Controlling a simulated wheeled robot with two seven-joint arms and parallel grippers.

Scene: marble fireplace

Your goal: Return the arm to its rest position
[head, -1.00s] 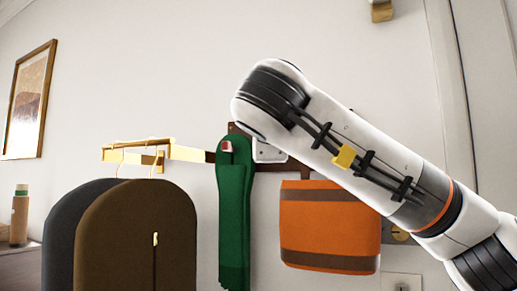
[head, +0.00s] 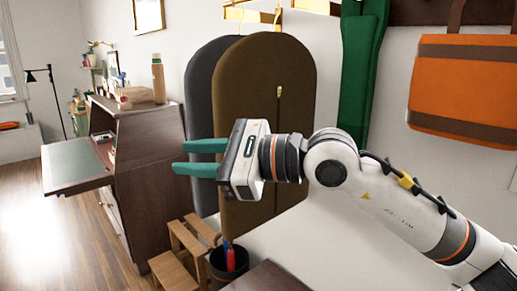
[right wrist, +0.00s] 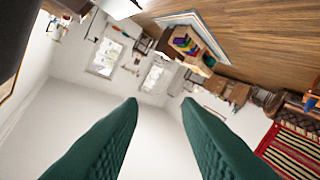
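My right arm comes in from the right in the head view. Its gripper (head: 190,157) points left, in front of a brown garment bag (head: 296,80) and a grey garment bag (head: 203,88). The two green fingers stand apart with nothing between them. In the right wrist view the gripper (right wrist: 160,108) also shows spread and empty fingers, with the room tilted behind them. I cannot tell from these views whether the fingers touch the bags. My left gripper is not in view.
An orange bag (head: 465,85) and a green hanging cloth (head: 355,80) hang on the wall. A dark wood desk (head: 150,170) with an open flap stands left. A wooden step stool (head: 185,250) and a dark bin (head: 228,268) are below the gripper. Floor (head: 60,240) is clear at left.

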